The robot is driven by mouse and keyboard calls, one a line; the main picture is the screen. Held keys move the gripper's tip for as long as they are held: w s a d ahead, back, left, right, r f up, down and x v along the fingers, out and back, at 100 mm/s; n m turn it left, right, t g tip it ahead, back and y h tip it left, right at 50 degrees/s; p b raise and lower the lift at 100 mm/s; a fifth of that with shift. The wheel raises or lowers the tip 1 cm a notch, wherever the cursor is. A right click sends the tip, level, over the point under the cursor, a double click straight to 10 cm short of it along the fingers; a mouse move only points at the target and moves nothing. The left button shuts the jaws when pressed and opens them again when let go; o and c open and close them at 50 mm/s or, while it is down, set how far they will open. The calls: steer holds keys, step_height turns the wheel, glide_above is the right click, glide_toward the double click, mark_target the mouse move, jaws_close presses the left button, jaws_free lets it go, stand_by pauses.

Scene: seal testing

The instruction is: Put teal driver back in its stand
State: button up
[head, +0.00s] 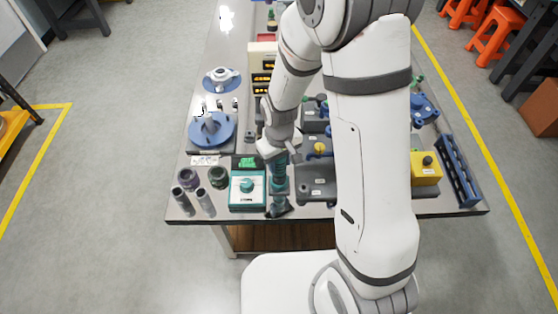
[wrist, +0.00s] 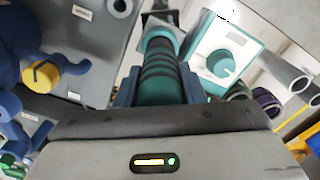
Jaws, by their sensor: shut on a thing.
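The teal driver (head: 278,182) is a dark-banded teal cylinder, upright or nearly so near the table's front edge. My gripper (wrist: 158,90) is shut on it, one finger on each side, and the driver also shows large in the wrist view (wrist: 160,62). At the driver's lower end is a dark piece (head: 280,210), seen at the top of the wrist view. It may be the stand or the tool's tip; I cannot tell which, nor whether the driver sits in anything. My wrist hides the driver's top in the head view.
A teal-and-white box with a knob (head: 248,187) stands close to the driver's left. Grey tubes (head: 205,202) and dark rings (head: 218,177) are farther left. A grey fixture (head: 316,183) stands close on the right, a yellow block (head: 425,168) farther right.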

stand_by(0.5)
steer(key=o, duration=1.2)
steer(key=shift+c, duration=0.2)
step_height(320, 180, up, 9)
steer(key=p, duration=0.6)
